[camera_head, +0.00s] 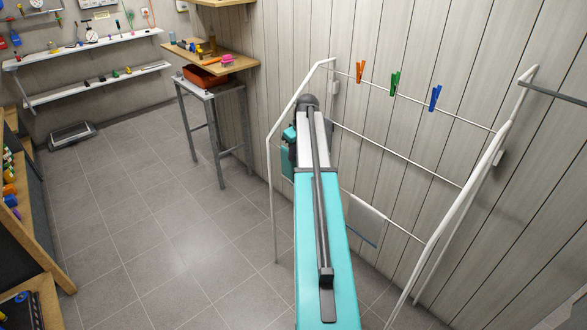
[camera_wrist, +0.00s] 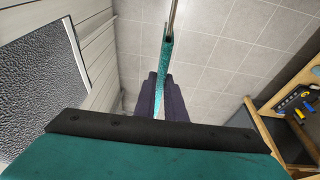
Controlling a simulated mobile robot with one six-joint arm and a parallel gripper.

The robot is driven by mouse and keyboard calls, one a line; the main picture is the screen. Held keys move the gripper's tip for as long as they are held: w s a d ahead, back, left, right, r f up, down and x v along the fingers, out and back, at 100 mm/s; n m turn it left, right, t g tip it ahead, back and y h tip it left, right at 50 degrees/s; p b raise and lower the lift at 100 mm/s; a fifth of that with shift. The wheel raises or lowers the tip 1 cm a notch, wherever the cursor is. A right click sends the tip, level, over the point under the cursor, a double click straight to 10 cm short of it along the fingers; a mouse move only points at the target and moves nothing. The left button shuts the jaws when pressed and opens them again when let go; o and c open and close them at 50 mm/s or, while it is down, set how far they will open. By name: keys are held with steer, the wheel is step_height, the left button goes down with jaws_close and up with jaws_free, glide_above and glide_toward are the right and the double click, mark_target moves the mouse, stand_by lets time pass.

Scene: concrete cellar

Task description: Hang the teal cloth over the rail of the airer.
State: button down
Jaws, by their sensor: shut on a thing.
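The teal cloth (camera_wrist: 165,62) shows nearly edge-on as a narrow strip in the wrist view. My gripper (camera_wrist: 162,88) is shut on it, with a dark finger on each side. In the head view a teal piece that looks like the cloth (camera_head: 287,164) hangs left of my arm, inside the airer's left end frame in the picture. My arm hides the gripper's fingers there. The white airer (camera_head: 272,190) stands along the panelled wall, with several thin rails (camera_head: 400,157) between its end frames. I cannot tell whether the cloth touches a rail.
Orange, green and blue pegs (camera_head: 395,84) sit on the top rail. A pale cloth-like piece (camera_head: 366,221) hangs from a lower rail. A metal stand (camera_head: 212,92) with an orange tray is beyond the airer. The tiled floor to the left is clear.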

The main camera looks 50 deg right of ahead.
steer(key=shift+r+p, duration=0.6)
steer(key=shift+r, duration=0.65)
steer(key=shift+r, duration=0.2)
steer(key=shift+r+p, duration=0.95)
steer(key=shift+r, duration=0.7)
steer(key=shift+w+a, duration=0.1)
steer(key=shift+a, duration=1.45)
